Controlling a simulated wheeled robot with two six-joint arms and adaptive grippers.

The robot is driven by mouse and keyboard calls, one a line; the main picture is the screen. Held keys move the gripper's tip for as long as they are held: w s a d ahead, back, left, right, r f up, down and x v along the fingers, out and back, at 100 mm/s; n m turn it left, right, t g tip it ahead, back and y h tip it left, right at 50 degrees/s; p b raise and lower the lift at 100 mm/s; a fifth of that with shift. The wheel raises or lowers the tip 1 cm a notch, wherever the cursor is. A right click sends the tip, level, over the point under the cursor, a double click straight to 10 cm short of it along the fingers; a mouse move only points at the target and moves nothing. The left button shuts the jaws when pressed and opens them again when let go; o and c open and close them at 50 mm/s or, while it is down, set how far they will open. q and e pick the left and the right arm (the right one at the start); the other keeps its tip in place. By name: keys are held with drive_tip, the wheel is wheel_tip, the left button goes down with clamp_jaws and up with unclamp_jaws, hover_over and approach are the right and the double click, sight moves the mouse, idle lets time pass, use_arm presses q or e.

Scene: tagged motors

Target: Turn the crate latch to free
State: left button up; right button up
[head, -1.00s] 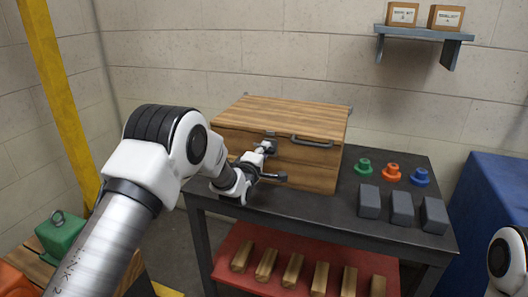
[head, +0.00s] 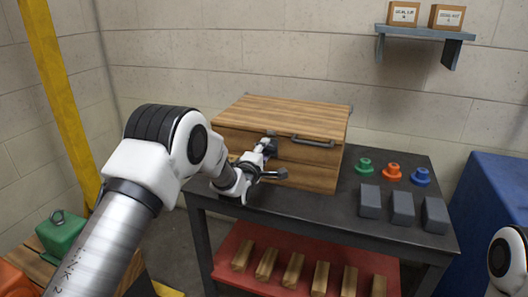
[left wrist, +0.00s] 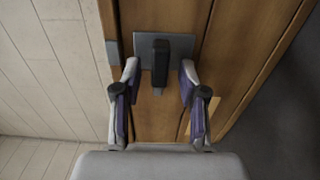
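The wooden crate (head: 290,111) stands shut on the dark cart, with a grey bar handle (head: 313,142) on its front. The latch shows in the left wrist view as a dark upright lever (left wrist: 160,57) on a grey plate (left wrist: 183,45). My left gripper (head: 267,152) is at the crate's front, largely covering the latch in the head view. In the left wrist view its fingers (left wrist: 159,82) are open, one on each side of the lever, with a visible gap on both sides. My right gripper is out of view.
Green (head: 364,165), orange (head: 392,171) and blue (head: 420,177) knobbed pieces and grey blocks (head: 402,207) stand on the cart top (head: 300,212) right of the crate. Several brass-coloured bars lie on the red lower shelf (head: 222,265). A blue cabinet (head: 490,205) is at right.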

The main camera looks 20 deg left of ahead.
use_arm(q)
drive_tip(key=shift+s, duration=0.1)
drive_tip(key=s, duration=1.1)
drive_tip(key=shift+s+a, duration=0.2)
drive_tip(key=shift+s, duration=0.2)
